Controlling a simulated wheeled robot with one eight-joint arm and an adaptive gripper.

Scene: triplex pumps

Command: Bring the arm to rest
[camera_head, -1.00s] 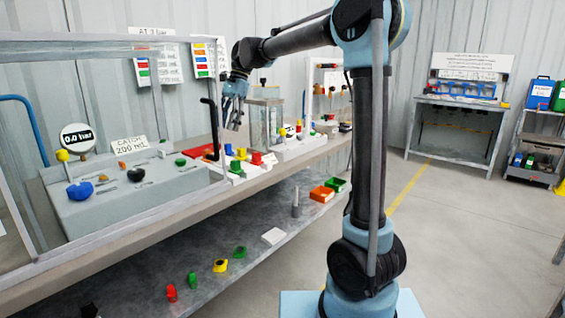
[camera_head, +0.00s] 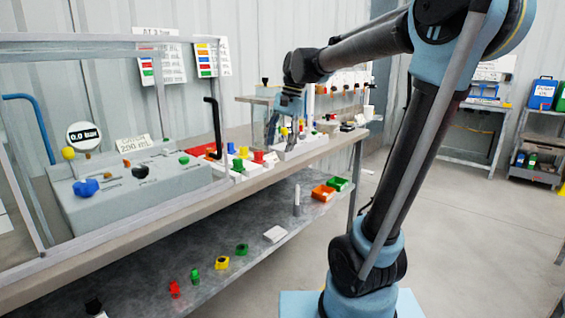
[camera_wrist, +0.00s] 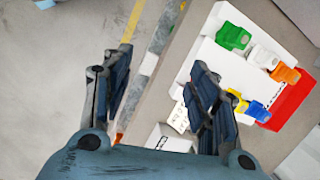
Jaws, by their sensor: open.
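My gripper (camera_head: 284,130) hangs fingers down at the end of the arm, over the far part of the workbench (camera_head: 262,186) in the head view. In the wrist view my gripper (camera_wrist: 158,95) shows its two dark fingers wide apart with nothing between them. Below the fingers lie the bench edge and a white tray (camera_wrist: 212,62) holding green, white, orange, blue and yellow pieces. My arm reaches from the right, its upper link leaning right and its forearm running left to the wrist.
A framed enclosure with a grey pump block (camera_head: 140,190) stands at the left. A black upright handle (camera_head: 212,125) is near the bench middle. The lower shelf (camera_head: 225,255) holds coloured parts and an orange bin (camera_head: 323,192). Open floor (camera_head: 455,240) lies to the right.

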